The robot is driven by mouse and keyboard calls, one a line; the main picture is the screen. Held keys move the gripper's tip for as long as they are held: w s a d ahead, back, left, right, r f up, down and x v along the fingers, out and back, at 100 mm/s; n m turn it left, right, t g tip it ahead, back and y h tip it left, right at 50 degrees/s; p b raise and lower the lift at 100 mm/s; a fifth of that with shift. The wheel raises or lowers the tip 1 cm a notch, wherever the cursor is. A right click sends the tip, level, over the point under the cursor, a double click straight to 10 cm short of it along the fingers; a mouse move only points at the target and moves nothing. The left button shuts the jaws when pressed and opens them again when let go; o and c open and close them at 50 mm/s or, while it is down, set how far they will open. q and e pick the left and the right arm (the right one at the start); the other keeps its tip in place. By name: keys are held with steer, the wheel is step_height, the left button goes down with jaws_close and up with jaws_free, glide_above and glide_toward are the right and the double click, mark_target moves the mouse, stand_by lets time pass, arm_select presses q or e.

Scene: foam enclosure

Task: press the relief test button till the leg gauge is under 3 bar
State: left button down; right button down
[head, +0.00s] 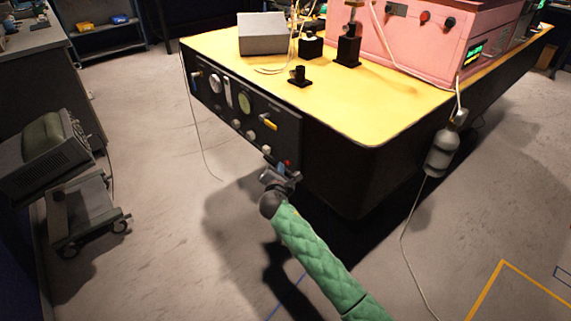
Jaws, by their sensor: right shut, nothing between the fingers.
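A black control panel (240,105) is on the front side of the yellow-topped table. It carries a white round dial (214,81), a greenish round dial (244,102), a yellow handle (268,122) and several pale knobs. A small red button (287,162) is at its lower right corner. I cannot read labels or needles, so which dial is the leg gauge is unclear. My right gripper (284,173) is shut and empty, close by the red button; whether it touches is unclear. My left gripper is out of view.
The yellow tabletop (390,110) holds a grey box (262,34), small black fixtures and a pink cabinet (420,45). A grey bottle (440,155) and cable hang at the right edge. A cart with a device (45,150) stands left. Floor between is open.

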steer(key=shift+w+d+p, duration=0.25)
steer(key=shift+d+p, duration=0.1)
steer(key=shift+d, duration=0.05)
stand_by(0.7)
stand_by(1.0)
steer(key=shift+s+a+p, duration=0.3)
steer(key=shift+s+a, duration=0.2)
steer(key=shift+a, duration=0.2)
steer(key=s+a, duration=0.1)
steer(key=a, duration=0.1)
steer(key=s+a+p, duration=0.1)
steer(key=s+a, duration=0.1)
stand_by(0.5)
stand_by(0.4)
